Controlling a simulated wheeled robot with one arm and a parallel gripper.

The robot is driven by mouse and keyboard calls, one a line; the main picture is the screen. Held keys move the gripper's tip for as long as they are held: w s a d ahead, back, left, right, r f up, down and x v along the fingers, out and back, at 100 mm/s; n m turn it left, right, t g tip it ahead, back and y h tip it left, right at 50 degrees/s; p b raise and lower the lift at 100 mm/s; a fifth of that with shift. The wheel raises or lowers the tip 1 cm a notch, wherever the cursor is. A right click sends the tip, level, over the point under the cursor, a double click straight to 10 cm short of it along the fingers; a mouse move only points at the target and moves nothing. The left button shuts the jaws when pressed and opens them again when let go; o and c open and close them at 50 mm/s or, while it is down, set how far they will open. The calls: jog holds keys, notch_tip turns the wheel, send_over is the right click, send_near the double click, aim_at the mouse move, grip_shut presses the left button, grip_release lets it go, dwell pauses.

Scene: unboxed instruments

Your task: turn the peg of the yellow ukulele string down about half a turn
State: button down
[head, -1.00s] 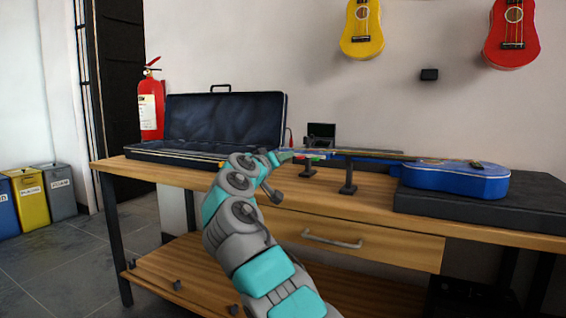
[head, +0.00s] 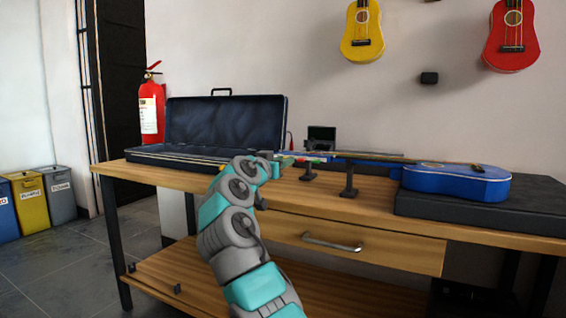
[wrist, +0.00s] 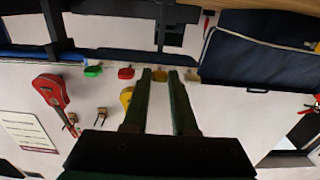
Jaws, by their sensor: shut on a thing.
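The blue ukulele (head: 455,184) lies on the bench with its neck pointing left, held up on dark stands. My gripper (head: 277,160) is at the headstock end, small and partly hidden by my wrist. In the wrist view, my gripper's two dark fingers (wrist: 160,78) stand on either side of the yellow peg (wrist: 159,74) and are shut on it. A red peg (wrist: 126,73) and a green peg (wrist: 93,71) sit in a row to its left, and a tan peg (wrist: 192,75) is close to its right. The strings are too small to tell apart.
An open dark case (head: 225,125) lies left of the headstock on the bench (head: 370,208). A small black device (head: 321,135) stands behind the headstock. Yellow (head: 362,35) and red (head: 513,40) ukuleles hang on the wall. The neighbouring pegs leave little room beside the fingers.

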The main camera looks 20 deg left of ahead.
dwell(0.3)
jog(key=c, duration=1)
grip_release()
jog(key=shift+s, duration=0.15)
jog(key=s, duration=0.2)
jog(key=s+b, duration=0.1)
jog(key=s, duration=0.4)
jog(key=shift+s+a, duration=0.25)
jog(key=shift+a, duration=0.1)
jog(key=shift+s, duration=0.1)
